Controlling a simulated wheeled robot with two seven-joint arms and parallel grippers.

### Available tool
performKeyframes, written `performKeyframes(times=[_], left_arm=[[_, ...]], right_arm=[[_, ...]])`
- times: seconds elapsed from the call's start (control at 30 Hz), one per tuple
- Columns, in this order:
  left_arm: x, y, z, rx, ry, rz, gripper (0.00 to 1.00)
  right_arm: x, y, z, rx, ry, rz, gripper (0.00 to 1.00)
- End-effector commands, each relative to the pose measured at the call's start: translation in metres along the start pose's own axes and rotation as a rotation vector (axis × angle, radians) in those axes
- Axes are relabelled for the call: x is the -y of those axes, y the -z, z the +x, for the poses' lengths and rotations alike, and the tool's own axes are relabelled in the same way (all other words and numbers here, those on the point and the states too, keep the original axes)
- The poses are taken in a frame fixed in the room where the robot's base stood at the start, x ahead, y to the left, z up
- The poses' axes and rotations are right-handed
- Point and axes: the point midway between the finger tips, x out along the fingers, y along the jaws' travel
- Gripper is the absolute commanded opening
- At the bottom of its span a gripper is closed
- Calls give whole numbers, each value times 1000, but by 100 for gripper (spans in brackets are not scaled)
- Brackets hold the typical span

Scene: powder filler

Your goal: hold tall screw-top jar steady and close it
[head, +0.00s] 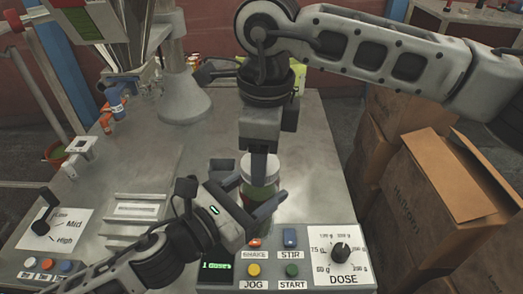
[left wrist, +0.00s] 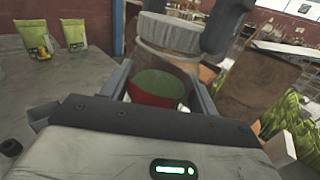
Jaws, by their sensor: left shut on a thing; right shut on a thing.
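The tall screw-top jar (head: 259,190) stands on the metal table behind the control panel. It is clear, and its green contents also show in the left wrist view (left wrist: 157,84). My left gripper (head: 254,206) is shut around the jar's body from the front left. A pale ribbed lid (head: 261,166) sits on top of the jar; it fills the top of the left wrist view (left wrist: 176,33). My right gripper (head: 261,157) points straight down from above and is shut on the lid. Its fingers partly hide the lid, and I cannot tell whether the lid is threaded on.
The control panel (head: 318,243) with its DOSE knob and buttons lies in front of the jar. The filler machine (head: 115,45) stands at the back left. Cardboard boxes (head: 440,195) stand right of the table. Green pouches (left wrist: 37,38) stand on the table behind.

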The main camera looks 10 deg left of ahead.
Motion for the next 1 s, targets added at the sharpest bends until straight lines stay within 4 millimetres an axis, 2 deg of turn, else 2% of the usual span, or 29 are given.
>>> performKeyframes(times=[0.1, 0.4, 0.53, 0.57, 0.7, 0.73, 0.8, 0.83, 1.0], left_arm=[[0, 0, 0, 0, 1, 1, 0], [0, 0, 0, 0, 1, 1, 0], [0, 0, 0, 0, 1, 1, 0], [0, 0, 0, 0, 1, 1, 0], [0, 0, 0, -1, 1, 0, 0], [0, 0, 0, -1, 1, 0, 0], [0, 0, 0, -1, 1, 0, 0], [0, 0, 0, 0, 1, 0, 0], [0, 0, 0, 1, 1, 1, 0]], right_arm=[[0, 0, 0, 1, 2, 309, 32], [-1, -1, 0, 5, 1, 1090, 32], [-1, -1, 0, 5, 1, 1355, 32], [-1, -2, 0, 5, 0, 1400, 32], [-1, -2, 0, 5, 0, 1398, 32], [-1, -2, 0, 5, 0, 1397, 56], [-1, -2, 0, 5, 1, 1397, 76], [-1, -1, 0, 4, 1, 1397, 79], [-1, -1, 0, 3, 0, 1396, 79]])
